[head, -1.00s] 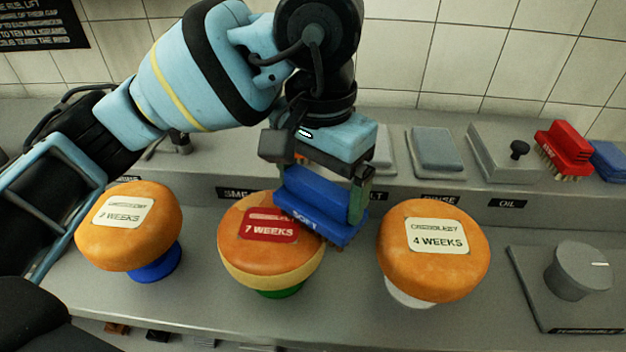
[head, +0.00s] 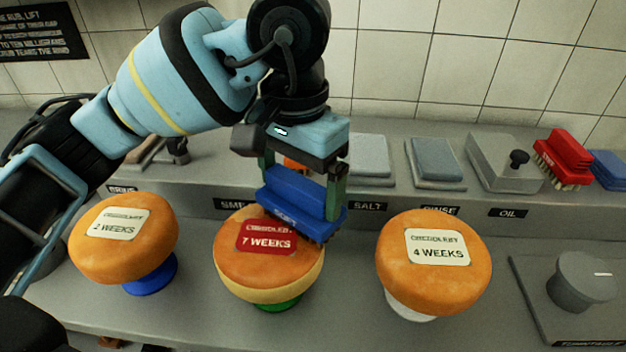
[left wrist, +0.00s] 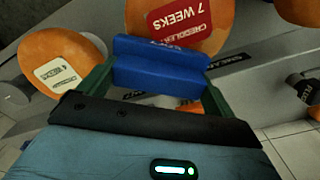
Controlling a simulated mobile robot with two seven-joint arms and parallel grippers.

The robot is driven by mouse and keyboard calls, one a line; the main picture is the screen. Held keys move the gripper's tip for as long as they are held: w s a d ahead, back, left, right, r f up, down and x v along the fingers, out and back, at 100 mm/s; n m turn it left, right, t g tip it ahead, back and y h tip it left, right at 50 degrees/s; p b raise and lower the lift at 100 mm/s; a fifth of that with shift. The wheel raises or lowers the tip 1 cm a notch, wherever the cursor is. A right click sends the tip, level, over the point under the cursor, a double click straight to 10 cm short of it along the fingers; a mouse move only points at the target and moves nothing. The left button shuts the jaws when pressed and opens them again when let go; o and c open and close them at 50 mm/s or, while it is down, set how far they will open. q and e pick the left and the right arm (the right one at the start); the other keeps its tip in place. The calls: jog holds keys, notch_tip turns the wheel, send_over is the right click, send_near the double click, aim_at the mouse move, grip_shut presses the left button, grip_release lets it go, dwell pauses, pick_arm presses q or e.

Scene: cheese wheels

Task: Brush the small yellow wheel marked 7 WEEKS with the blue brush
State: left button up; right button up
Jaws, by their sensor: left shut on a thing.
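The wheel marked 7 WEEKS (head: 290,267) is orange on top with a paler yellow side and a red label. It sits on a green stand (head: 280,303) in the middle of the counter. My left gripper (head: 298,200) is shut on the blue brush (head: 300,203), bristles down, at the wheel's back right edge. The brush overlaps the wheel top in the head view; I cannot tell whether the bristles touch it. In the left wrist view the blue brush (left wrist: 160,65) lies between the fingers, in front of the wheel (left wrist: 140,14). My right gripper is not in view.
Orange wheels marked 2 WEEKS (head: 95,257) and 4 WEEKS (head: 400,275) stand on either side. A ledge behind holds grey pads (head: 435,160), an OIL box (head: 505,165) and a red brush (head: 567,155). A knob (head: 582,278) stands at right.

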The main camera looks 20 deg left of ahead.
aim_at(269, 198)
pick_arm(q)
jog(key=shift+s+a+f, duration=0.1)
jog(key=shift+s+a, duration=0.05)
jog(key=shift+a, duration=0.2)
jog(key=shift+s+a, duration=0.2)
jog(key=shift+a, duration=0.65)
jog(key=shift+s+a, duration=0.15)
jog(key=shift+a, duration=0.7)
jog(key=shift+s+a, duration=0.25)
jog(key=shift+a, duration=0.55)
jog(key=shift+s+a, duration=0.2)
jog(key=shift+a, duration=0.55)
jog(key=shift+s+a, duration=0.2)
jog(key=shift+a, duration=0.65)
jog(key=shift+s+a, duration=0.2)
jog(key=shift+a, duration=0.65)
